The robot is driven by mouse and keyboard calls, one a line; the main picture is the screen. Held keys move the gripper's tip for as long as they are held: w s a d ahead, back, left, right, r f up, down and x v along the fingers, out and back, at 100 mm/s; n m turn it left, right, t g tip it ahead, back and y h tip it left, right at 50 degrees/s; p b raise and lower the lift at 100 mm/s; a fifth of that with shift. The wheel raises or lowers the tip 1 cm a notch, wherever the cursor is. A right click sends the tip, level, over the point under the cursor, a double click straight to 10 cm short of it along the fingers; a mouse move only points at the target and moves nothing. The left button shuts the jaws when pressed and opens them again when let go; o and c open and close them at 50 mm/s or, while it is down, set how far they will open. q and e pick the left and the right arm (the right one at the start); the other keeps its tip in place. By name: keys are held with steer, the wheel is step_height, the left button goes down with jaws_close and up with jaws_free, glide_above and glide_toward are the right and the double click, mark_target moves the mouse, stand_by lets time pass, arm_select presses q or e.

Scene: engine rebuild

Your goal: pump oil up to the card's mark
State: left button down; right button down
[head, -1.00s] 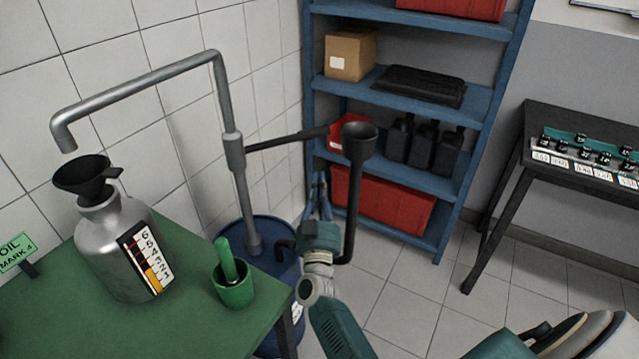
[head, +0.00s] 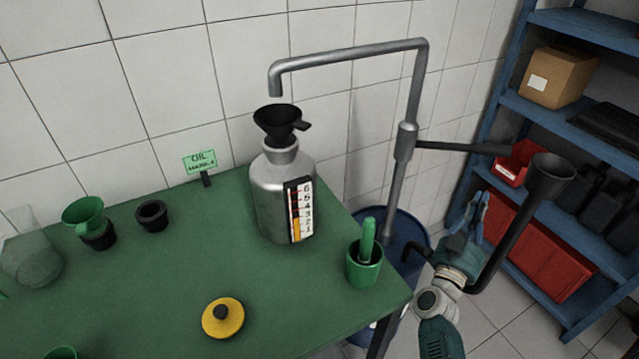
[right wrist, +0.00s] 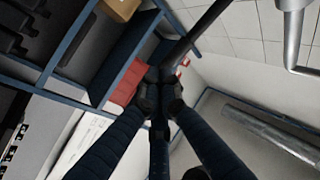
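The metal oil can (head: 268,200) stands upright on the green table with a black funnel (head: 277,122) in its neck. Its number strip (head: 301,210) shows orange in the lower part, up to roughly the 3; the digits are small. A green card (head: 200,162) reads oil, mark 4. The grey pump pipe (head: 350,53) has its spout above the funnel. Its black lever (head: 465,147) sticks out to the right. My right gripper (head: 479,200) points up, below and apart from the lever's end. In the wrist view its fingertips (right wrist: 161,95) lie close together near a dark rod.
A green pot (head: 365,268), yellow lid (head: 223,318) and green funnel (head: 84,216) are on the table. Blue shelves (head: 590,50) stand at right.

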steer(key=shift+r, duration=0.15)
step_height(320, 180, up, 10)
steer(key=a+n+t+y+p, duration=0.1)
steer(key=n+y+p, duration=0.2)
steer(key=n+p, duration=0.4)
steer(key=p, duration=0.6)
steer(key=shift+w+a+r+n+y, duration=0.15)
steer(key=shift+w+r+n+y, duration=0.05)
steer(key=shift+w+n+y, duration=0.15)
step_height(320, 180, up, 3)
steer(key=b, duration=0.4)
glide_above(463, 148)
steer(key=s+d, duration=0.4)
steer(key=f+b, duration=0.1)
steer(key=d+f+b, duration=0.1)
steer(key=f+b, duration=0.1)
steer(key=shift+s+f, duration=0.1)
steer(key=shift+f, duration=0.2)
